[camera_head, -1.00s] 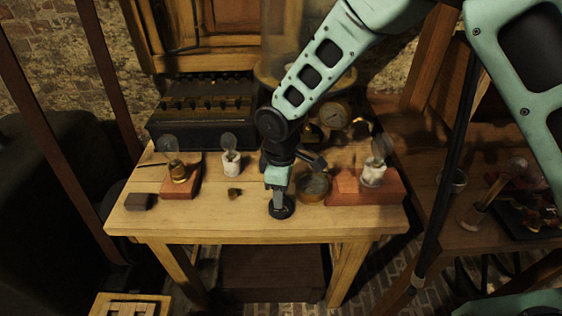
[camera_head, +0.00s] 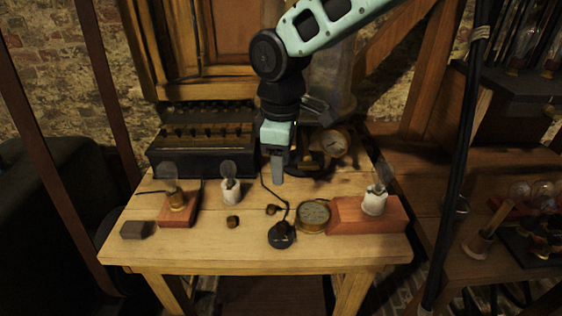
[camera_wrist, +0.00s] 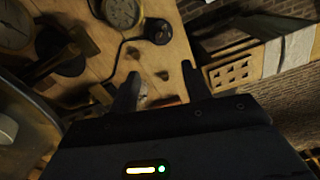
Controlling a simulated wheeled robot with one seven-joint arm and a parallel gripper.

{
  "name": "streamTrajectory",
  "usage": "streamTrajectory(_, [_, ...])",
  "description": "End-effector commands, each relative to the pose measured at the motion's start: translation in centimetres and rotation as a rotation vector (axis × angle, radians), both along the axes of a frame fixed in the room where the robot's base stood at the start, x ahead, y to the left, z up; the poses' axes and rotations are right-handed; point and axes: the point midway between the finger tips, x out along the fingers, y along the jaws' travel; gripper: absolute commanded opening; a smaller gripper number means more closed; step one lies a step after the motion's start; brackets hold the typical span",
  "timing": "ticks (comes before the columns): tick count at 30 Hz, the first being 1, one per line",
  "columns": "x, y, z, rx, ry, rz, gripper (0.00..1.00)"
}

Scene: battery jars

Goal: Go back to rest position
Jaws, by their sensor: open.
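My gripper (camera_head: 278,178) hangs above the back middle of the wooden table (camera_head: 200,253), pointing down, with nothing seen between its fingers. In the wrist view its two dark fingers (camera_wrist: 160,88) stand apart over the table. A black round piece with a cord (camera_head: 281,236) lies near the table's front edge, clear of my gripper. It also shows in the wrist view (camera_wrist: 158,32), beyond the fingers. A round brass dial (camera_head: 313,217) lies just right of it.
Bulbs stand on a left wooden block (camera_head: 178,212), a white holder (camera_head: 231,190) and a right red-brown block (camera_head: 345,215). A dark box with knobs (camera_head: 205,143) is at the back. A gauge (camera_head: 333,143) stands close right of my gripper. A side bench (camera_head: 420,190) is at right.

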Motion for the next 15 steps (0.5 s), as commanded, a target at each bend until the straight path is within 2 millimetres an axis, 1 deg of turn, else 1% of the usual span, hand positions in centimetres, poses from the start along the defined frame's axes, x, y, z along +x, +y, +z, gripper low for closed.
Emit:
streamTrajectory(7, [-0.1, 0.0, 0.0, 0.000, 0.000, -0.001, 0.48])
streamTrajectory(9, [-0.7, -0.2, 0.2, 0.001, 0.001, -0.012, 0.48])
streamTrajectory(11, [-2.0, -0.5, 0.6, 0.005, 0.003, -0.036, 0.48])
streamTrajectory(14, [-5.5, -1.6, 1.5, 0.014, 0.007, -0.111, 0.48])
streamTrajectory(15, [-7.4, -2.3, 1.8, 0.017, 0.010, -0.153, 0.48])
